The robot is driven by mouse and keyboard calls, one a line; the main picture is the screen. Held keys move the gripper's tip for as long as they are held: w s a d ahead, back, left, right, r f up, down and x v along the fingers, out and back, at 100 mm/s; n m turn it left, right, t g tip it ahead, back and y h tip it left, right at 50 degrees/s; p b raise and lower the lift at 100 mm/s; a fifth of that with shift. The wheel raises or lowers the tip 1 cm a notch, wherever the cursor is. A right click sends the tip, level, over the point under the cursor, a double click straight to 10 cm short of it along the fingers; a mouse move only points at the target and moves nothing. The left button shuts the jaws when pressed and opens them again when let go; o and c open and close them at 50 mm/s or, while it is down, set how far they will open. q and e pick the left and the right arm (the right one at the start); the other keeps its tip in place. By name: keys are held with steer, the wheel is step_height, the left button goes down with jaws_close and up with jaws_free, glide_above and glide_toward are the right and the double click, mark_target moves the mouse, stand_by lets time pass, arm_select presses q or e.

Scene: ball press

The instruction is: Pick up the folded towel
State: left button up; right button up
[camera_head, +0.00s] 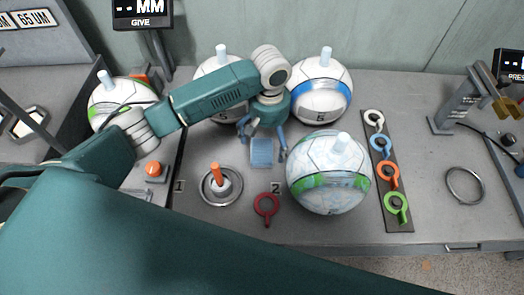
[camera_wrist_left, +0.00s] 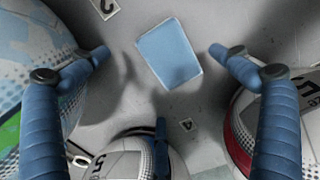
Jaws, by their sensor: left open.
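The folded towel (camera_head: 262,152) is a small light-blue rectangle lying flat on the grey table, between the balls. In the left wrist view the towel (camera_wrist_left: 169,53) lies between and beyond the fingertips, apart from them. My left gripper (camera_head: 263,145) is open above the towel, with its blue fingers spread to either side. The fingers also show in the left wrist view (camera_wrist_left: 160,62), with nothing between them. My right gripper is not in view.
A green-and-white ball (camera_head: 328,180) stands right of the towel. A blue-striped ball (camera_head: 320,95) and another white ball (camera_head: 207,66) stand behind. A strip of coloured rings (camera_head: 390,178) lies right.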

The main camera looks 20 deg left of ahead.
mark_target(266, 150)
arm_select(q)
steer(key=f, duration=0.4)
steer(key=shift+a, duration=0.25)
steer(key=shift+f, duration=0.25)
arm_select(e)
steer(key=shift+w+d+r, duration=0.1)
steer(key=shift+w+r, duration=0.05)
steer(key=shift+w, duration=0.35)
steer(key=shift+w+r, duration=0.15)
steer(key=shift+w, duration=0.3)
arm_select(q)
steer(key=shift+c, duration=0.3)
steer(key=c, duration=1.2)
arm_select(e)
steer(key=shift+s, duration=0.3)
